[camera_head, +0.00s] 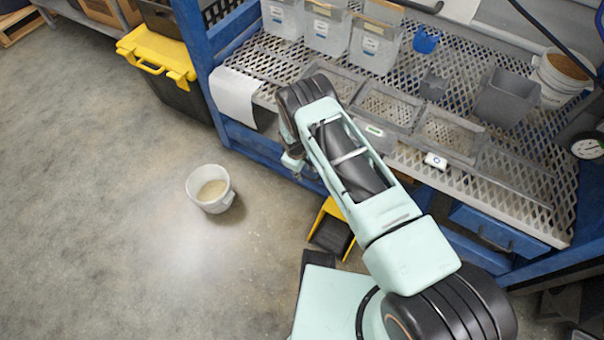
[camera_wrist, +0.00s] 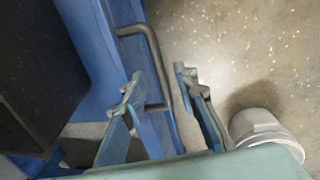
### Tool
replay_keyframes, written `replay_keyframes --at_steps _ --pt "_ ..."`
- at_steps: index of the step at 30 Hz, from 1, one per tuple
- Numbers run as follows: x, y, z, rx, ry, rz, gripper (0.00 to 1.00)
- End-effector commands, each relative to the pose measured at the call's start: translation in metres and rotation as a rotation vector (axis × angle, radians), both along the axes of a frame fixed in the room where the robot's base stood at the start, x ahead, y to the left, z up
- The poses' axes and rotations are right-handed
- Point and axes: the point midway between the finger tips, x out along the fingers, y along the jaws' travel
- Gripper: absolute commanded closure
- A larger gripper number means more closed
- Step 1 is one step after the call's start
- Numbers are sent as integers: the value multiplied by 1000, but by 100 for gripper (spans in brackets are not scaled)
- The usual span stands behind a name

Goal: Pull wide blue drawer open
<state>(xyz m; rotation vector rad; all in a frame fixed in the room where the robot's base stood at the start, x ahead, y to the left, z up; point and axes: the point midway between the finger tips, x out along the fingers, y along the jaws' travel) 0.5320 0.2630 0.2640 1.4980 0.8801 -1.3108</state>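In the wrist view a blue drawer front (camera_wrist: 92,50) runs down the left side, with a dark bent-bar handle (camera_wrist: 155,60) sticking out to the right. My gripper (camera_wrist: 158,76) is open, one finger on each side of the handle's bar in the picture. I see no clear contact, and cannot tell how deep the handle sits between the fingers. In the head view my gripper (camera_head: 293,164) is low at the bench's front edge, partly hidden by my arm. My arm hides that stretch of the bench front.
A white bucket (camera_head: 211,189) stands on the floor left of my arm; it also shows in the wrist view (camera_wrist: 262,130). A yellow dustpan-like item (camera_head: 333,228) lies below my arm. Another blue drawer (camera_head: 498,228) is under the bench at right. Open floor lies left.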

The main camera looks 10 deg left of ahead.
Motion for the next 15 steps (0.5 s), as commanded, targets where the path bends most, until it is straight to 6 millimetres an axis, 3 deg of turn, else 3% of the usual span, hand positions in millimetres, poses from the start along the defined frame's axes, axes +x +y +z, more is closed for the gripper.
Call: replay_keyframes --at_steps 4,14,15 --pt "3 -1 -14 0 0 -1 73" --pt "3 -1 -16 0 0 0 73" --pt "3 -1 -16 0 0 0 76"
